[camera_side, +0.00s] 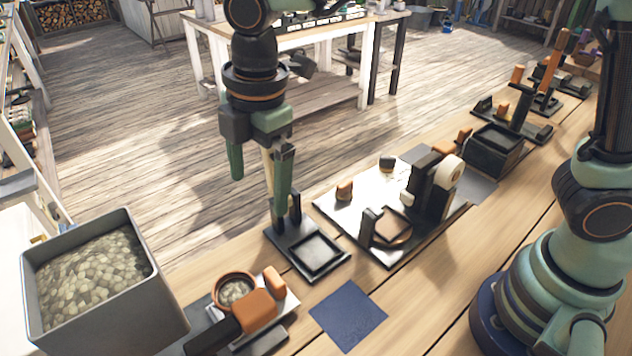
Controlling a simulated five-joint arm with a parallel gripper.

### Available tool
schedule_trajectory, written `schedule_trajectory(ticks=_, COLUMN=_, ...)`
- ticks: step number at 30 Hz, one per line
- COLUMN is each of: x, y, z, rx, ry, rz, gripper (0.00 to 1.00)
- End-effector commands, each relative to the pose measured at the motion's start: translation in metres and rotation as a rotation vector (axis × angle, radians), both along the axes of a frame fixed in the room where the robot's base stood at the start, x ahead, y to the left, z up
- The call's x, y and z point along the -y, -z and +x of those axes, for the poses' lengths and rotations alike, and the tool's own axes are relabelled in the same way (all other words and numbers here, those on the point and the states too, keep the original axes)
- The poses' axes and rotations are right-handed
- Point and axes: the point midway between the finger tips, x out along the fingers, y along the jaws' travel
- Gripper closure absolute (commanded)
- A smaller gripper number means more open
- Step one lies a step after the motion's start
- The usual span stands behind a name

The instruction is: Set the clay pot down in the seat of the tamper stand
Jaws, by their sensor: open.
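The clay pot (236,287) looks to be the round, terracotta-rimmed cup full of pale pebbles at the lower left. An orange block and a dark handle (216,336) adjoin it, and it rests on a low pale and dark base. The tamper stand (275,240) looks to be the black base right of the pot, with a raised square seat (319,252) that is empty. My gripper (259,195) hangs over the stand's back end, its green fingers apart with no pot between them. A pale upright piece shows beside the right finger; whether they touch I cannot tell.
A grey bin of pebbles (38,314) stands at the left. A blue mat (348,314) lies flat in front of the stand. A metallic tray (330,205) with black and orange fixtures stands to the right, with more black stands beyond. Bare wood shows at the front.

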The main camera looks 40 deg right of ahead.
Motion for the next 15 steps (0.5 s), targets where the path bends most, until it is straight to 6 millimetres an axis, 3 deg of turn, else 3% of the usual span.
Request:
schedule_trajectory(ticks=1, x=-0.021, y=0.012, z=-0.005, rx=-0.02, ry=-0.104, rz=-0.022, gripper=0.0)
schedule_trajectory(ticks=6, x=-0.062, y=0.035, z=-0.019, rx=-0.055, ry=-0.351, rz=-0.065, gripper=0.0)
schedule_trajectory(ticks=10, x=-0.075, y=0.044, z=-0.025, rx=-0.067, ry=-0.435, rz=-0.078, gripper=0.0)
schedule_trajectory(ticks=15, x=-0.077, y=0.063, z=-0.026, rx=-0.072, ry=-0.452, rz=-0.083, gripper=0.0)
